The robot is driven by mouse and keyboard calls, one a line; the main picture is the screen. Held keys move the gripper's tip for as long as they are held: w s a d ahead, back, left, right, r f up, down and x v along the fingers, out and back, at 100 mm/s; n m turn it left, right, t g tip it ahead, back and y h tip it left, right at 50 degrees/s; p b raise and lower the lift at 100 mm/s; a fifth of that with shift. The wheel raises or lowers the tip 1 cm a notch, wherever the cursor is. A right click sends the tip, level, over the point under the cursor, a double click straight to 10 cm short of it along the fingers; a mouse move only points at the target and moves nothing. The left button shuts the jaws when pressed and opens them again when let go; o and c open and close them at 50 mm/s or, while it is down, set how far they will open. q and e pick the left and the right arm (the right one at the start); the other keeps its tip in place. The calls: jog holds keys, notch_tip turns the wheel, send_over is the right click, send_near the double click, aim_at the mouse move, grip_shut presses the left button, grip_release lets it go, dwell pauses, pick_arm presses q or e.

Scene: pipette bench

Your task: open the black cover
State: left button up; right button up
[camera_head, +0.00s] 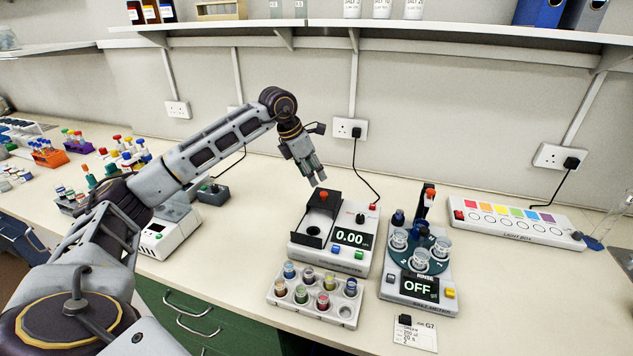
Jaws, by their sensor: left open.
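The black cover (324,207) with a red knob (323,195) is on the left part of a white instrument (330,258) whose display reads 0.00. A grey recess with a dark round opening (317,227) shows in front of the cover, so the cover seems at least partly raised; its exact angle is hard to tell. My left gripper (316,181) is open and empty, pointing down just above and behind the red knob. A small gap seems to separate them. My right gripper is not in view.
A rack of colored vials (313,296) stands in front of the instrument. A device reading OFF (420,280) stands to its right, with a light box (515,223) further right. A shelf (400,32) runs above. Small tubes and racks fill the left bench.

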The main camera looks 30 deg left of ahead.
pick_arm(q)
jog(key=shift+v, duration=1.9)
notch_tip(320, 180, up, 10)
jog(key=p, duration=0.9)
jog(key=shift+p, duration=0.3)
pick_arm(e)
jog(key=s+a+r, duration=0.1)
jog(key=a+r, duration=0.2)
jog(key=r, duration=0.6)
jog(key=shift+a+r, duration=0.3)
